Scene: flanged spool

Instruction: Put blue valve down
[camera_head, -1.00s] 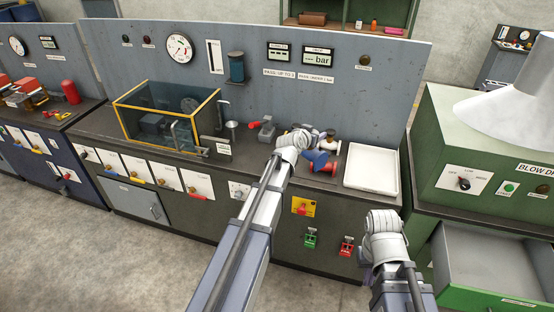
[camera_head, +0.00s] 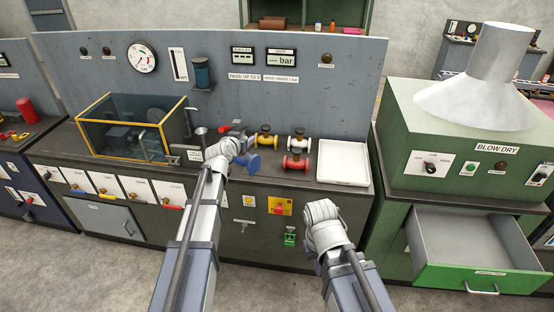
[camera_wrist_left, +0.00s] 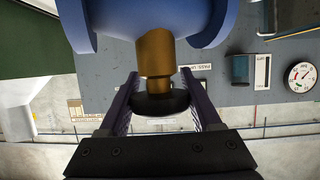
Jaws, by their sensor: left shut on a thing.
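The blue valve (camera_head: 248,162) is at my left gripper (camera_head: 237,152), over the front part of the dark bench top (camera_head: 95,150). In the left wrist view the blue valve's body (camera_wrist_left: 150,14) fills the top, with a brass neck (camera_wrist_left: 155,52) and a dark round knob. My left gripper (camera_wrist_left: 162,95) is shut on that knob end. I cannot tell whether the valve touches the bench. My right gripper (camera_head: 327,225) is in front of the bench, away from the valves, and its fingers are hidden.
A yellow valve (camera_head: 265,140), a white valve (camera_head: 298,144) and a red valve (camera_head: 294,162) stand right of the blue one. A white tray (camera_head: 343,170) is further right. A glass box with yellow edges (camera_head: 130,125) is left. An open green drawer (camera_head: 470,245) juts out at right.

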